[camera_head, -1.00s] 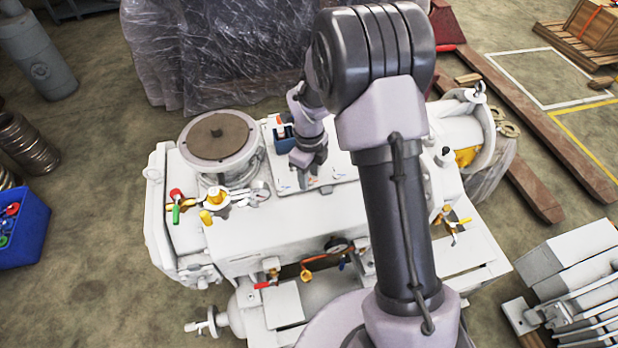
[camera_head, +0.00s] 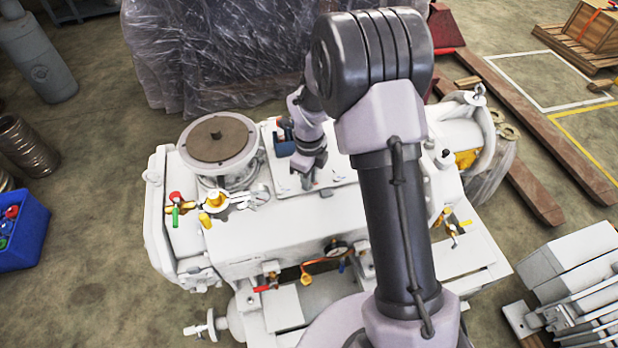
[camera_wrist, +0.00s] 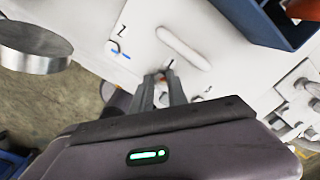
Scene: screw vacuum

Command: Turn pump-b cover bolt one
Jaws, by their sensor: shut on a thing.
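The white pump cover plate (camera_head: 341,172) lies on top of the white machine. It fills much of the wrist view (camera_wrist: 140,45), with a raised rounded bar (camera_wrist: 184,47) and dark and blue marks on it. My gripper (camera_wrist: 166,82) points down at the plate's edge; it also shows in the head view (camera_head: 308,183). Its two fingers are close together and shut on a small cover bolt at the tips. The bolt is mostly hidden by the fingers, and its number cannot be read.
A blue open box (camera_wrist: 268,18) stands on the plate close to my gripper; it also shows in the head view (camera_head: 284,143). A round flange with a brown top (camera_head: 217,139) rises to the left. Coloured valve handles (camera_head: 213,200) stand in front of it.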

